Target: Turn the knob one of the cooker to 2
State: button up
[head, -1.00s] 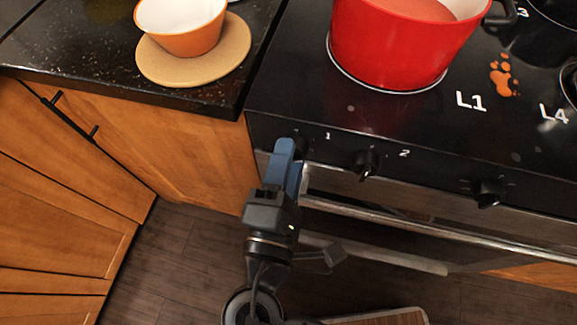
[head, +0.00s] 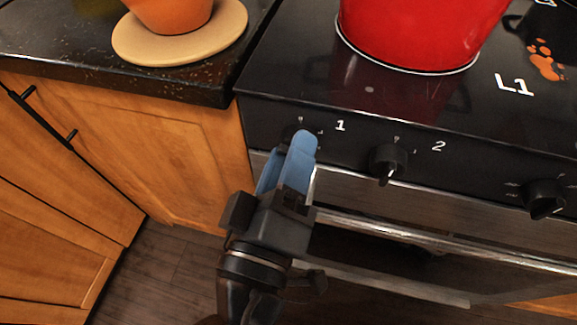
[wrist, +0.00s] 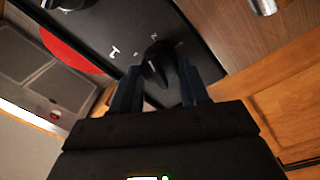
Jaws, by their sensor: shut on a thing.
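The cooker's black front panel (head: 465,160) carries a row of dark knobs with white labels. Knob one (wrist: 160,62), by the label 1 (head: 340,126), sits between the two blue fingers of my gripper (head: 288,152). In the head view the fingers hide most of this knob. In the wrist view my gripper (wrist: 158,82) is shut on it, with one finger on each side, and white marks show on the panel around it. The exact setting of knob one is too small to read. Knob two (head: 388,162) is to the right, by the label 2.
A red pot (head: 420,35) stands on the black cooktop. An orange bowl (head: 170,12) rests on a round board (head: 215,35) on the counter to the left. The oven handle bar (head: 440,243) runs just below the panel, and another knob (head: 545,197) is at far right.

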jog(key=shift+f+m+b, duration=0.1)
jog(key=shift+m+b, duration=0.35)
jog(key=shift+m, duration=0.15)
jog(key=o, duration=1.1)
jog(key=shift+c, duration=0.2)
jog(key=v, duration=0.7)
jog(key=shift+s+a, duration=0.2)
jog(key=shift+s, duration=0.15)
